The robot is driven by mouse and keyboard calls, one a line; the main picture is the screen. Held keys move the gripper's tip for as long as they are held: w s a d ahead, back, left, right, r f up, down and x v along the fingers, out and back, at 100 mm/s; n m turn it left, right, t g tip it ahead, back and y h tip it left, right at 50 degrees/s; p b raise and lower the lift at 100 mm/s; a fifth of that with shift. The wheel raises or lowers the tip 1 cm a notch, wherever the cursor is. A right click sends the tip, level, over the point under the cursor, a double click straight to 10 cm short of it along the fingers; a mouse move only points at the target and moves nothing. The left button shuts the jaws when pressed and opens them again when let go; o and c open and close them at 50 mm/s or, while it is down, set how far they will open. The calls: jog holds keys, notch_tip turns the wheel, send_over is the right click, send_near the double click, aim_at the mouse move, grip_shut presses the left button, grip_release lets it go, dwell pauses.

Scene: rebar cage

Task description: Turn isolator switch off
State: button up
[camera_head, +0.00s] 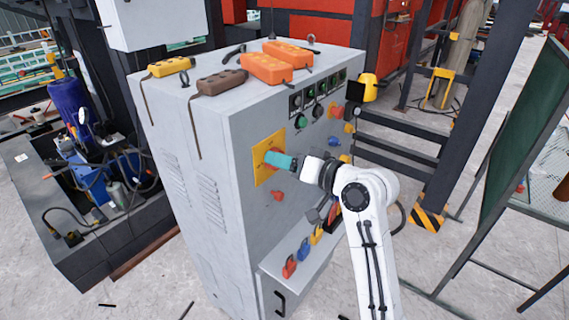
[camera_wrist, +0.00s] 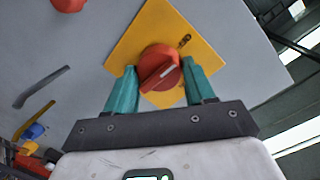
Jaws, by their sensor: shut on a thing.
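The isolator switch is a red rotary knob (camera_wrist: 160,70) on a yellow square plate (camera_wrist: 150,32), fixed to the front of the grey cabinet. In the head view the yellow plate (camera_head: 262,170) shows on the cabinet, with the knob mostly hidden behind my gripper. My gripper (camera_head: 270,160) reaches the plate from the right. In the wrist view the teal fingers of my gripper (camera_wrist: 160,82) stand on both sides of the red knob and are shut on it. A pale line on the knob's face runs diagonally, up to the right.
The grey cabinet (camera_head: 185,130) carries other knobs, a red one (camera_head: 277,195) below the plate, and several gauges. Orange boxes (camera_head: 268,68) lie on top. A ledge with coloured handles (camera_head: 290,266) juts out below. A green board (camera_head: 520,130) stands at the right.

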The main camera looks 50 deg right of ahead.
jog(key=shift+f+n, duration=0.1)
jog(key=shift+n, duration=0.4)
jog(key=o, duration=1)
jog(key=shift+o, duration=0.2)
jog(key=s+r, duration=0.1)
jog(key=s, duration=0.9)
jog(key=shift+s+r+p, duration=0.3)
jog(key=shift+s+r, duration=0.05)
jog(key=shift+d, duration=0.15)
